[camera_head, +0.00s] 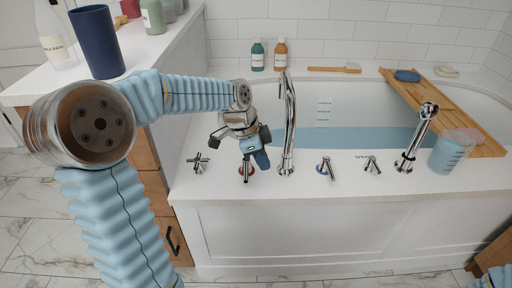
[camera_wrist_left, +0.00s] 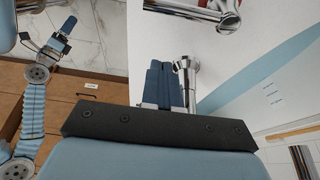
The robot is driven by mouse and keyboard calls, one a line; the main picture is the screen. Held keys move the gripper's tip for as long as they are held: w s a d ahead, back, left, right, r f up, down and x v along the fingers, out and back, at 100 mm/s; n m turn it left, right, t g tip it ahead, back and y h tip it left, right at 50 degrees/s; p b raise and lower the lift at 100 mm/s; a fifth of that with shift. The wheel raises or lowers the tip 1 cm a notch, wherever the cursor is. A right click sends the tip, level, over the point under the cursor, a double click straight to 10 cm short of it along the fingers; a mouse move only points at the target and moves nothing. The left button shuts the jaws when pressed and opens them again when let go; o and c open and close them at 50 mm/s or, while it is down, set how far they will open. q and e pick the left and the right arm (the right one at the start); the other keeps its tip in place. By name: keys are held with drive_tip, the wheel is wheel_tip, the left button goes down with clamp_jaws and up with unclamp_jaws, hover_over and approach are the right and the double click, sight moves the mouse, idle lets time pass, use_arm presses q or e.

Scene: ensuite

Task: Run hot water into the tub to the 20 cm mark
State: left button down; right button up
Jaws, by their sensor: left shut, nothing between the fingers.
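The white tub (camera_head: 473,198) holds blue water (camera_head: 370,137). Its surface sits near the lowest lines of the level marks (camera_head: 323,112) on the inner wall; their labels are too small to read. A tall chrome spout (camera_head: 287,125) stands on the near rim, with no clear stream below its tip. My left gripper (camera_head: 262,158) is shut and empty, right beside a chrome lever with a red base (camera_head: 246,173). In the left wrist view its blue fingers (camera_wrist_left: 164,84) are next to a chrome lever (camera_wrist_left: 187,78); I cannot tell whether they touch. My right gripper (camera_wrist_left: 63,35) shows small there.
A blue-based lever (camera_head: 325,168), two cross handles (camera_head: 200,163) (camera_head: 370,164) and a hand shower (camera_head: 416,136) line the rim. A wooden caddy (camera_head: 440,100) spans the tub's right end, beside a blue cup (camera_head: 446,153). Bottles (camera_head: 257,55) (camera_head: 280,55) and a brush (camera_head: 335,69) lie along the back.

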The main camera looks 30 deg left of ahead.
use_arm(q)
drive_tip(key=shift+x, duration=1.05)
drive_tip(key=shift+s+a+f, duration=0.1)
drive_tip(key=shift+s+a, duration=0.25)
drive_tip(key=shift+a, duration=0.2)
drive_tip(key=shift+s+a+f, duration=0.1)
drive_tip(key=shift+s+a, duration=0.25)
drive_tip(key=shift+a, duration=0.2)
drive_tip(key=shift+s+a+f, duration=0.15)
drive_tip(key=shift+s+a, duration=0.25)
drive_tip(key=shift+a, duration=0.2)
